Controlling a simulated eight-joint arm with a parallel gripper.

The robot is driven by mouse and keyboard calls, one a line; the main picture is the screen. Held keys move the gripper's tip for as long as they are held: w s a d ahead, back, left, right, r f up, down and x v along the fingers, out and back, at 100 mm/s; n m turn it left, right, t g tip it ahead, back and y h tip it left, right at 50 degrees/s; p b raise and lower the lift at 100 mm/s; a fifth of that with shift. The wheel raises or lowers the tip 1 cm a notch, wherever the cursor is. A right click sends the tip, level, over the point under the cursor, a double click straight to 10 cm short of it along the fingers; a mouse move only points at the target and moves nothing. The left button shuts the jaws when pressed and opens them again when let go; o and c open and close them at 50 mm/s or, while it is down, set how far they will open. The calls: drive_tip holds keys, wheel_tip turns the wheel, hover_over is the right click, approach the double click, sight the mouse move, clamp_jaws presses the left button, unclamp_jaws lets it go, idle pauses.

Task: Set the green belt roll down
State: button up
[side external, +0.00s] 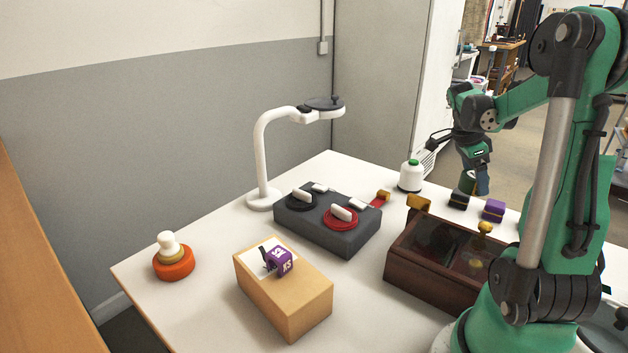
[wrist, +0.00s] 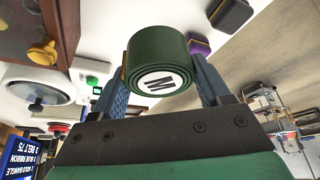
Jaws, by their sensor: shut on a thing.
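In the side view my gripper (side external: 477,182) points down at the far right edge of the white table (side external: 210,237), and the roll (side external: 467,182) shows small between the fingers. I cannot tell how far the roll is above the table or whether it touches it.
A black box (side external: 459,199) and a purple box (side external: 493,209) sit close to the roll.

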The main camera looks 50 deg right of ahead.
wheel_tip(320, 180, down, 10)
drive_tip(key=shift+f, duration=0.25)
idle(0.4)
drive_tip(key=o, duration=1.5)
drive_tip(key=shift+f, duration=0.1)
drive_tip(key=shift+c, duration=0.2)
